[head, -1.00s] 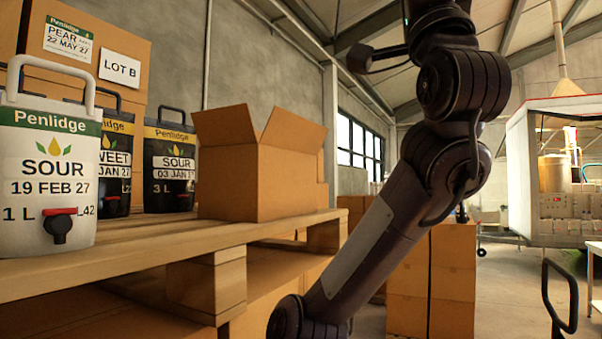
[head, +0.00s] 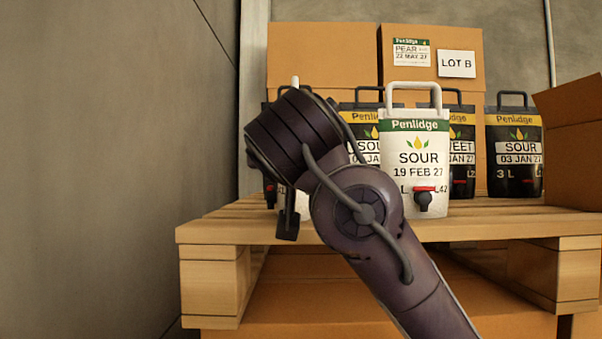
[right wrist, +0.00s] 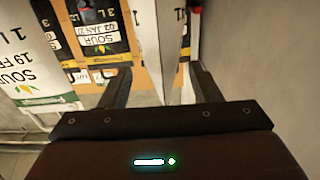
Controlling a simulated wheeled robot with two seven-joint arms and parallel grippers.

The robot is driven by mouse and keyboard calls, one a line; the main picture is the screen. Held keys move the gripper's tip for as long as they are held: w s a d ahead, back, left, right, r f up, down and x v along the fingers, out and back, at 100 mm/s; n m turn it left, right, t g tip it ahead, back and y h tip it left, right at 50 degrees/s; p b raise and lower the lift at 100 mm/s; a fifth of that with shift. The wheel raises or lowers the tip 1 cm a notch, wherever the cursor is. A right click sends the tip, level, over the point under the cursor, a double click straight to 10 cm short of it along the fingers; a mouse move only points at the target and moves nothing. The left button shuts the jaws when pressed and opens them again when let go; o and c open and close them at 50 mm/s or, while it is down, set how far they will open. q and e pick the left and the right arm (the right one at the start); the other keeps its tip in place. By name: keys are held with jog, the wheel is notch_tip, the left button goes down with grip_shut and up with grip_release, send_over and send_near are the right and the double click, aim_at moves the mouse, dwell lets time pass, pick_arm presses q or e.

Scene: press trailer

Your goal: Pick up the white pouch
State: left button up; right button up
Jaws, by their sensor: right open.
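A white pouch (head: 430,166) with a green Penlidge band, "SOUR 19 FEB 27" and a red-and-black tap stands upright on the pallet in the head view. It shows at the left of the right wrist view (right wrist: 28,62), apart from my fingers. A second pale item, with a white handle (head: 295,82), is mostly hidden behind my right wrist. In the right wrist view, a white surface (right wrist: 147,50) lies beyond and between the fingers of my right gripper (right wrist: 158,78). The gripper is open; contact cannot be told. My left gripper is out of view.
Black pouches (head: 514,150) stand behind and beside the white one on the wooden pallet (head: 500,226). Large cartons (head: 322,60) rise behind, and an open carton (head: 570,120) is at right. A grey wall (head: 110,150) closes the left side.

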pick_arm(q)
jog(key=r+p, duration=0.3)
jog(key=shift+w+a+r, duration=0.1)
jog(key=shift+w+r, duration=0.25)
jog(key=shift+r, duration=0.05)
pick_arm(e)
jog(key=w, duration=0.5)
jog(key=shift+w+a, duration=0.1)
jog(key=shift+w, duration=0.25)
jog(key=shift+c, duration=1)
jog(key=shift+r, duration=0.1)
grip_shut()
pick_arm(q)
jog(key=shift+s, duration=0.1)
pick_arm(e)
jog(key=shift+r, duration=0.1)
